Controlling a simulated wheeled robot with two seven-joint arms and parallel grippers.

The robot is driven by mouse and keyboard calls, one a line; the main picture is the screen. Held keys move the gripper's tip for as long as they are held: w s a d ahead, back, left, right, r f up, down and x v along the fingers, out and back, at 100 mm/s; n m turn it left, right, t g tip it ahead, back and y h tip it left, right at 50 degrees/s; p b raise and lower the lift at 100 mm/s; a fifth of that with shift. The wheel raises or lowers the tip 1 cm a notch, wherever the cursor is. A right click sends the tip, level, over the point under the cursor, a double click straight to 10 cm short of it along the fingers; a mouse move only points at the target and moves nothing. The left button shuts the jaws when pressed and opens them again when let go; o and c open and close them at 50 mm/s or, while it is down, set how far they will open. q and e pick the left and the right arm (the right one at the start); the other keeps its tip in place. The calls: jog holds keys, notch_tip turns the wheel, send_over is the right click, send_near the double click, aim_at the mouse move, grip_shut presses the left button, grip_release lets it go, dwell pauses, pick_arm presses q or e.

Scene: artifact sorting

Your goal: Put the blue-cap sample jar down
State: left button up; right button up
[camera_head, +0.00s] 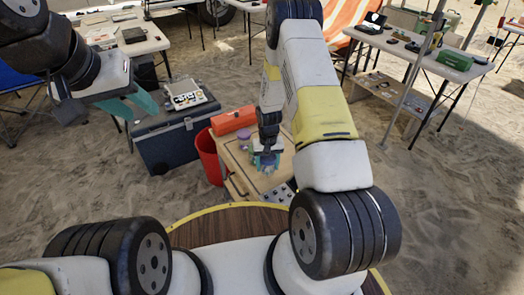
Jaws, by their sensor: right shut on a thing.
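My right gripper (265,160) reaches down over a light wooden work surface (285,160) in the middle of the view. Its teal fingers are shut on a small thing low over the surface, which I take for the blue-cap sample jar. The fingers and wrist hide most of it, and I cannot tell whether it touches the wood.
An orange-red box (233,120) and a small purple item (243,136) are behind my right gripper. A red bucket (210,158) stands left of the wooden surface. A panel with round holes (279,194) lies at its front. A light case (187,95) sits on the cooler.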

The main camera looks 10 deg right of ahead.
aim_at(269, 171)
jog(key=shift+s+d+f, duration=0.1)
jog(key=shift+d+f, duration=0.05)
jog(key=shift+f, duration=0.75)
jog(key=shift+s+d+f, duration=0.1)
jog(key=shift+d+f, duration=0.05)
jog(key=shift+f, duration=0.75)
jog(key=shift+f, duration=0.1)
jog(key=o, duration=1.5)
